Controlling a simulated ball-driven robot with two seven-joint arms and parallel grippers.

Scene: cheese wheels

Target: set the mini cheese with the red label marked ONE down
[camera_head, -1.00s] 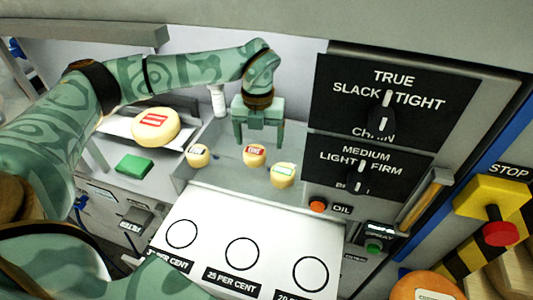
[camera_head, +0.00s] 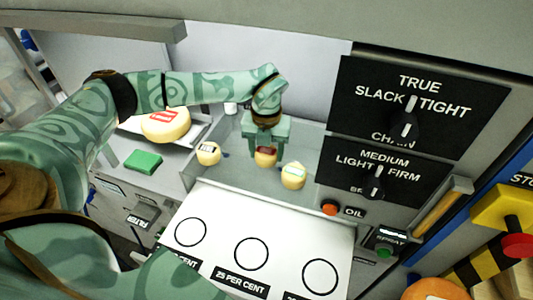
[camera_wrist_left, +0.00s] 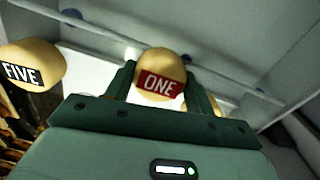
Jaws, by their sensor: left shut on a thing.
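The mini cheese with the red label (camera_head: 265,159) is in the grey tray, between two other mini cheeses. In the left wrist view the cheese (camera_wrist_left: 160,68) faces me, and its red label reads ONE. My left gripper (camera_head: 268,152) reaches down from above and is shut on it, with one finger on each side. Whether the cheese touches the tray floor I cannot tell. My right gripper is not in view.
A mini cheese with a dark label (camera_head: 208,154) stands left; it reads FIVE in the wrist view (camera_wrist_left: 35,62). Another mini cheese (camera_head: 293,176) stands right. A white board (camera_head: 221,237) with three circles lies in front. A control panel (camera_head: 420,110) rises at right.

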